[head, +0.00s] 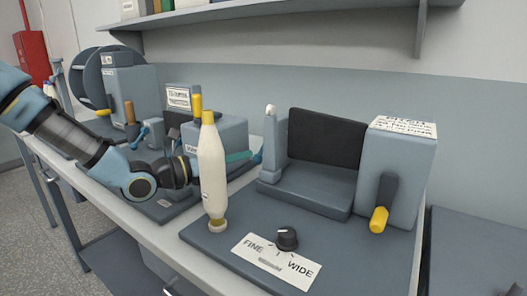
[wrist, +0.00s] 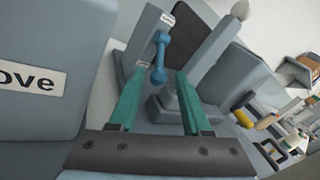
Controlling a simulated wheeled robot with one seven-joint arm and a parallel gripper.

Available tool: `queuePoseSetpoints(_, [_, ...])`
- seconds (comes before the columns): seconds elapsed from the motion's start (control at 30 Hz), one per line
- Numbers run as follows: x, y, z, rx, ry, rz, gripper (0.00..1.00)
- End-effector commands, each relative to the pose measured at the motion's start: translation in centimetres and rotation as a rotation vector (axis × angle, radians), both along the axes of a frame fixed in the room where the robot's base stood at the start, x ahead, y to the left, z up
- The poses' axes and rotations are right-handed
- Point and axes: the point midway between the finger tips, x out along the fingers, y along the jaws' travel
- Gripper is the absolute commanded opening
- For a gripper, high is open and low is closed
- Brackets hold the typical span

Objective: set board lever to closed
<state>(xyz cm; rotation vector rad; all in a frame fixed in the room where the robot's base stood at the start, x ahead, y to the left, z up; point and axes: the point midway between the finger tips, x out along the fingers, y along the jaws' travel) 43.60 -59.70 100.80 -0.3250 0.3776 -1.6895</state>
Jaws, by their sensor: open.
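A short blue lever (wrist: 160,58) with rounded ends is on the side of a grey upright in the wrist view. Small white labels, too small to read, sit near its two ends. In the head view a bit of it (head: 257,158) shows at the left of the pale post; the rest is hidden. My gripper (wrist: 161,78) is open, its teal fingers on either side of the lever's near end. I cannot tell if they touch it. In the head view my gripper (head: 246,156) reaches behind the white bobbin, which hides part of it.
The white bobbin (head: 212,172) stands upright in front of my gripper. A black knob (head: 286,238) sits by a FINE/WIDE plate (head: 277,263). A yellow-tipped lever (head: 380,218) is on the right grey box (head: 400,165). Other machines stand at left. A shelf (head: 290,18) hangs above.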

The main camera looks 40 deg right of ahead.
Motion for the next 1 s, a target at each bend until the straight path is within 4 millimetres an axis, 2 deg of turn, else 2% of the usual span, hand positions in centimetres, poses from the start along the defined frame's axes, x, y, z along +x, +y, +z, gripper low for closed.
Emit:
queuePoseSetpoints(0.03, [-0.3, -1.1, 0.2, -0.002, 0.001, -0.004, 0.48])
queuePoseSetpoints(0.2, [-0.7, -4.2, 0.1, -0.001, 0.001, -0.003, 0.48])
queuePoseSetpoints(0.4, [-1.1, -6.6, 0.1, -0.001, 0.000, -0.002, 0.48])
queuePoseSetpoints(0.8, [-1.1, -7.3, 0.0, 0.000, -0.001, 0.001, 0.48])
queuePoseSetpoints(1.0, [-1.1, -7.3, 0.0, 0.000, -0.001, 0.000, 0.26])
